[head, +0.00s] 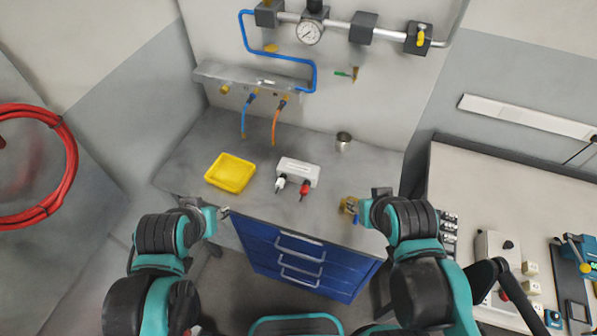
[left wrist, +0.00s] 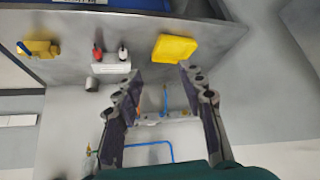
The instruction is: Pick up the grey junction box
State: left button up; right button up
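The junction box (head: 298,172), pale grey to white, lies on the grey worktop at its middle, with one white plug (head: 280,184) and one red plug (head: 304,187) at its front side. In the left wrist view, which is upside down, the box (left wrist: 111,68) shows beyond the fingers. My left gripper (head: 222,212) is at the worktop's front left edge, apart from the box; its fingers (left wrist: 163,95) are spread with nothing between them. My right gripper (head: 358,209) is at the front right, close to a brass fitting; its fingers are too hidden to judge.
A yellow tray (head: 231,172) lies left of the box and a metal cup (head: 343,141) behind it to the right. The brass fitting (head: 347,204) with a blue part lies front right. Blue drawers (head: 290,250) are below. Hoses (head: 275,125) hang behind.

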pick_arm(q)
jog(key=o, duration=0.8)
jog(key=shift+w+a, duration=0.1)
jog(key=shift+w, duration=0.1)
jog(key=shift+c, duration=0.2)
jog(key=o, duration=0.6)
jog(key=w, duration=0.1)
jog(key=w+d+r+n, duration=0.1)
jog(key=shift+w+r+g+b, duration=0.2)
jog(key=shift+w+g+b, duration=0.1)
jog(key=shift+g+b, duration=0.1)
jog(key=n+g+b, duration=0.6)
jog(key=n, duration=0.6)
send_over(285, 166)
notch_tip(285, 166, down, 18)
jog(key=shift+s+d+r, duration=0.15)
jog(key=shift+r, duration=0.1)
notch_tip(285, 166, down, 3)
jog(key=shift+r+n, duration=0.2)
jog(key=shift+n, duration=0.1)
jog(key=shift+f+b, duration=0.7)
jog(key=shift+f, duration=2)
